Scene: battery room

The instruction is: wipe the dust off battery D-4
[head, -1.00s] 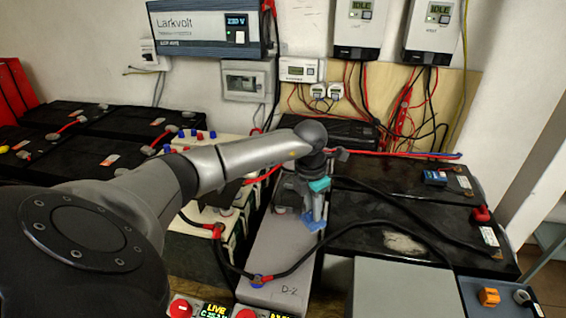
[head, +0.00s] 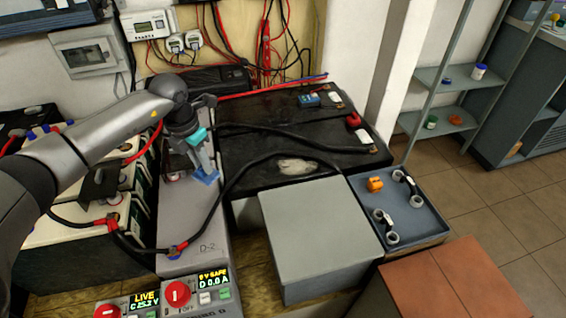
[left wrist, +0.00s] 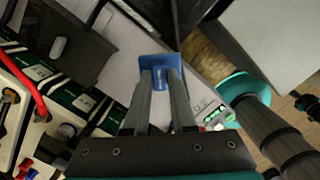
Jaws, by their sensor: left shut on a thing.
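My left gripper (head: 203,160) reaches in from the left, pointing down above the long grey block (head: 182,222) labelled D-2. It is shut on a small blue pad-like thing (head: 207,178), which also shows between the fingertips in the left wrist view (left wrist: 160,68). I cannot tell whether the blue thing touches the grey surface. To its right lies a large black battery (head: 250,160) with a pale dusty patch (head: 297,166) near its front edge. No D-4 label is readable.
Black cables cross from the black battery to the grey block. A grey box (head: 315,225) and a blue-grey tray (head: 420,222) with an orange item (head: 375,184) stand in front. Control boxes with red knobs (head: 178,293) sit at the near edge. A shelf (head: 447,75) stands right.

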